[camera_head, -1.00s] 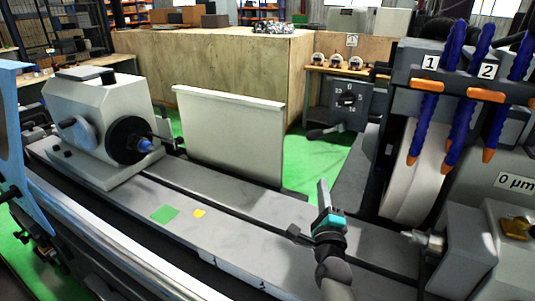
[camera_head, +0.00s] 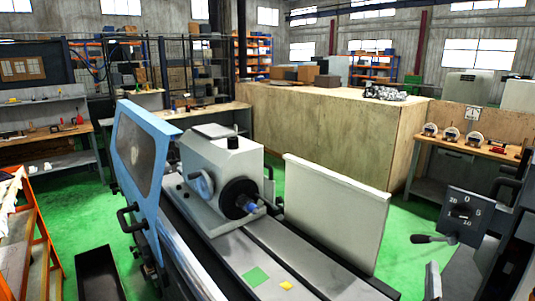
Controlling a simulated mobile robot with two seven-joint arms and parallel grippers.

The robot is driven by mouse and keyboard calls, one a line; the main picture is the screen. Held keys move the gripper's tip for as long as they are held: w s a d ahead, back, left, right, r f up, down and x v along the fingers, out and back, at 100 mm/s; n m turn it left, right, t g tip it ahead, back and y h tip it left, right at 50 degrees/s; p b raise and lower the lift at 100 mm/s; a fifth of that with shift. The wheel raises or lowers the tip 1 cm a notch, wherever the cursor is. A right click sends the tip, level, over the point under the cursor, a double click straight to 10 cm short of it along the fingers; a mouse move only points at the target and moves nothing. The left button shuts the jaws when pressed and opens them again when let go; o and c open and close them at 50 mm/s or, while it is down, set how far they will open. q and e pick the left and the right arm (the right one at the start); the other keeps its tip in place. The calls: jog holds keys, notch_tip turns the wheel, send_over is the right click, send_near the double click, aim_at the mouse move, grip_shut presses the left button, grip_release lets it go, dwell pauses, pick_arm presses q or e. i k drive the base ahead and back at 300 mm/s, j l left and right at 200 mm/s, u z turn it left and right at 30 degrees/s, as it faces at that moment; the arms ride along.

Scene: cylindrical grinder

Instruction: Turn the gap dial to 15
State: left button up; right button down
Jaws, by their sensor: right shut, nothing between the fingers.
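The dial (camera_head: 461,211) is a small black knob on a dark grey panel (camera_head: 480,228) at the right of the head view. Small white numbers ring it, and its exact setting is too small to read. A lever with a dark handle (camera_head: 428,239) sticks out to the left of the panel. The tip of my right gripper (camera_head: 433,281) shows at the lower right edge, below the panel and apart from it. It is shut and empty; most of it is cut off by the frame. My left gripper is out of view.
The grinder's workhead (camera_head: 222,180) stands at the centre on the long machine bed (camera_head: 236,255). An upright pale plate (camera_head: 335,212) stands between workhead and panel. A blue-framed guard (camera_head: 148,165) is at the left. A plywood enclosure (camera_head: 330,135) is behind.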

aim_at(463, 212)
jog(key=k+j, duration=0.8)
jog(key=j, duration=0.1)
